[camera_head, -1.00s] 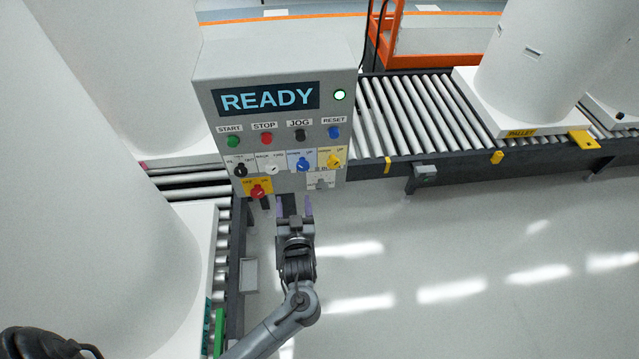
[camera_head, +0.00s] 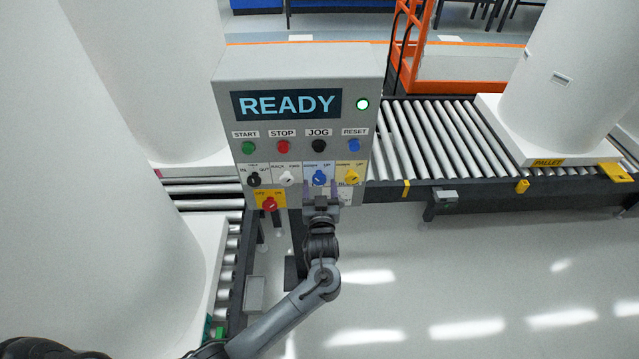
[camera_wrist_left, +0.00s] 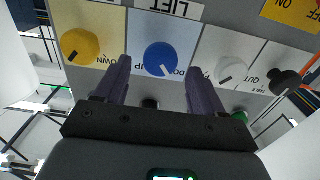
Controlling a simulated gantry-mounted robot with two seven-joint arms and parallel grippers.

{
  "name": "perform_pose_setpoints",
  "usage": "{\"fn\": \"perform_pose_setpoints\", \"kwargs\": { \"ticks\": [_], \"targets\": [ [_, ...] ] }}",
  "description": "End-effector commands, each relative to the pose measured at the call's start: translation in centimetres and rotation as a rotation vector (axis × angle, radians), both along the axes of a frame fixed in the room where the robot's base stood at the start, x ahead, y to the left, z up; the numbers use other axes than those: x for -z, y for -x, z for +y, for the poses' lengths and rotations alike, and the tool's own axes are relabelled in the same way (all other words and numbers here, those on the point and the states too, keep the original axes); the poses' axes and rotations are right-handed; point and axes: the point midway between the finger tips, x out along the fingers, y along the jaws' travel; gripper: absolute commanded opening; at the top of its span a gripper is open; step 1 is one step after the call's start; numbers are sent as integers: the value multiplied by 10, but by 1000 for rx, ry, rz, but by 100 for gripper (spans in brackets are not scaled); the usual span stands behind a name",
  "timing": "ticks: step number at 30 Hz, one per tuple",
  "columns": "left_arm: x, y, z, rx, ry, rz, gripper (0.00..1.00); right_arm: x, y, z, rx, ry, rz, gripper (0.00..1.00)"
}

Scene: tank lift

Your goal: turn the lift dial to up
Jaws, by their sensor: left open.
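The lift dial (camera_head: 319,178) is a blue round knob on the grey control panel, under a DOWN/UP label. In the left wrist view, which shows the panel upside down, the blue dial (camera_wrist_left: 160,59) sits under the LIFT label. Its white mark points lower right, to the DOWN side. My left gripper (camera_head: 320,188) is in front of the panel at the dial. In the wrist view its open fingers (camera_wrist_left: 158,72) stand on either side of the dial, with gaps showing; I see no contact. My right gripper is not in view.
A yellow dial (camera_head: 352,176) and a white dial (camera_head: 286,178) flank the lift dial closely. A black dial (camera_head: 253,179) and a red switch (camera_head: 269,203) are farther left. Buttons (camera_head: 283,147) sit above. The screen (camera_head: 286,104) reads READY, beside a lit green lamp (camera_head: 362,104).

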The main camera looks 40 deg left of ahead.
Motion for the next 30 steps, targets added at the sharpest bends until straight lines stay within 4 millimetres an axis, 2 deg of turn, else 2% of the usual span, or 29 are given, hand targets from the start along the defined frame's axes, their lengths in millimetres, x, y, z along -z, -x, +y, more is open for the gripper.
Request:
{"fn": "perform_pose_setpoints", "kwargs": {
  "ticks": [6, 18, 28, 30],
  "targets": [
    [0, -15, 13, 0, -1, 1, 69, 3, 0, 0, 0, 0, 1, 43],
    [0, -18, 16, 1, 1, 1, 68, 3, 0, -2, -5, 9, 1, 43],
    [0, -18, 16, 1, 1, 1, 17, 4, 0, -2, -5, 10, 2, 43],
    [0, -18, 16, 1, 1, 1, 13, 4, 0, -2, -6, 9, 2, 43]
  ]
}}
